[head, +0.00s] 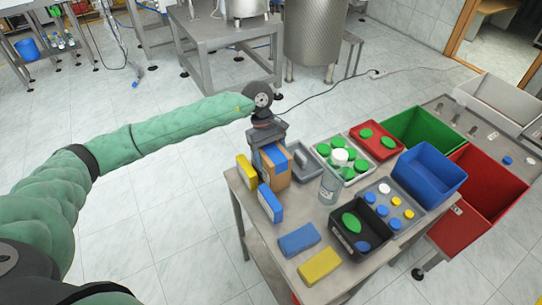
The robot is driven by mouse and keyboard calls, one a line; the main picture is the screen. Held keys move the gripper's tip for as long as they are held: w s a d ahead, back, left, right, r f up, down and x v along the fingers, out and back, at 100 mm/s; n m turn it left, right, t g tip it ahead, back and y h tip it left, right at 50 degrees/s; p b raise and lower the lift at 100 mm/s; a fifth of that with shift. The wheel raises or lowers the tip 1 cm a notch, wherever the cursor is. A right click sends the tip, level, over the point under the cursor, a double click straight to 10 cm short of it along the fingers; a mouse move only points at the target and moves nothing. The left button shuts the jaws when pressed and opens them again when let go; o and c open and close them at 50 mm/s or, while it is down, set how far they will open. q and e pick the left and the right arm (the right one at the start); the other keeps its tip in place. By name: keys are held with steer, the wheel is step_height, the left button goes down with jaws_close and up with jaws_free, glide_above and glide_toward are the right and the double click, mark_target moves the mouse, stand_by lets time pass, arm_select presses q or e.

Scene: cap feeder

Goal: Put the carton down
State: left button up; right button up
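A brown carton with a blue patch (278,172) is at the left end of the table (296,224). My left arm comes in from the left, and its dark grey gripper (270,150) is at the carton's top, with its fingers against the carton. The carton looks upright. Its far side is hidden, and I cannot tell whether its base touches the table. My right gripper is not in view.
Yellow (247,171) and blue (270,203) blocks stand close beside the carton. A grey tray (301,156), a clear jar (330,186) and a black bin (344,242) are to its right. Flat blue (299,240) and yellow (320,266) blocks lie in front. Bare tabletop lies between.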

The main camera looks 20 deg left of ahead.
arm_select(q)
steer(key=o, duration=1.2)
steer(key=shift+o, duration=0.2)
steer(key=shift+r, duration=0.1)
